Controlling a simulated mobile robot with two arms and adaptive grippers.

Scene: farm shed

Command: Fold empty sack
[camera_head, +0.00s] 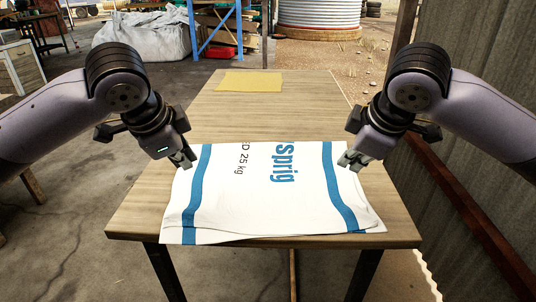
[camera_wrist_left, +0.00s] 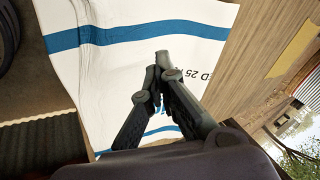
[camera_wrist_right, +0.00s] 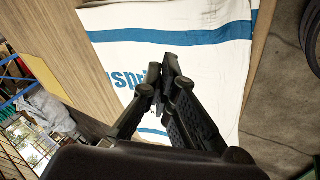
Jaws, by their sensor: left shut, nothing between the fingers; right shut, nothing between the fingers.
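A white sack (camera_head: 262,205) with a blue stripe near each side and blue and dark print lies flat across the near part of the wooden table. Its near edge shows slightly offset layers. My left gripper (camera_head: 184,162) is shut and empty at the sack's far left corner. My right gripper (camera_head: 349,162) is shut and empty at the far right corner. The left wrist view shows the left fingertips (camera_wrist_left: 165,62) over the sack (camera_wrist_left: 110,75). The right wrist view shows the right fingertips (camera_wrist_right: 162,72) over the sack (camera_wrist_right: 215,65). I cannot tell whether the fingers touch the cloth.
The wooden table (camera_head: 300,110) is clear beyond the sack, except for a flat yellow piece (camera_head: 250,81) at its far end. A corrugated wall (camera_head: 490,130) stands close on the right. A large white bag (camera_head: 145,38) sits on the floor behind on the left.

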